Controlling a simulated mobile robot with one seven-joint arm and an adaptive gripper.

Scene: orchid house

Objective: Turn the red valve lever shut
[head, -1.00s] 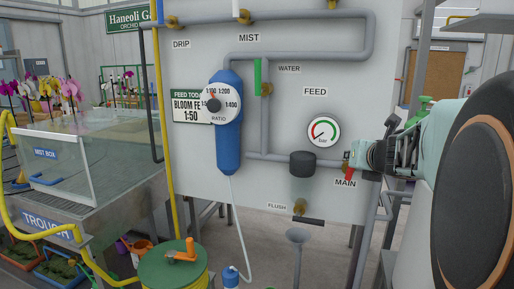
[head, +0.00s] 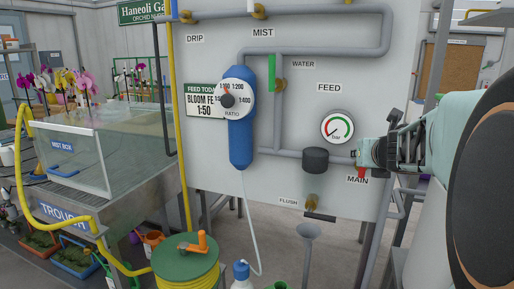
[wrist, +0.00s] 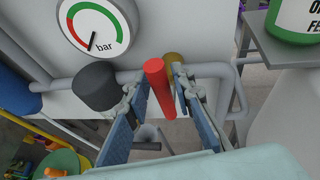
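The red valve lever (head: 362,172) shows in the head view just above the MAIN label (head: 357,180), mostly hidden by my gripper (head: 371,155). In the wrist view the red lever (wrist: 160,88) stands between the two fingers of my gripper (wrist: 152,105), nearer the right finger. The fingers are apart, with a visible gap on the left side of the lever. Whether the right finger touches it I cannot tell. A brass valve body (wrist: 174,62) shows behind the lever. The pressure gauge (head: 337,127) is up and left of the lever; its needle points down-left in the wrist view.
A black cylindrical fitting (wrist: 96,86) sits close to my left finger. Grey pipes (wrist: 225,72) run behind and right of the fingers. A green-and-white container (wrist: 297,20) stands on a shelf at the right. The flush valve (head: 312,202) and a funnel (head: 308,232) are below.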

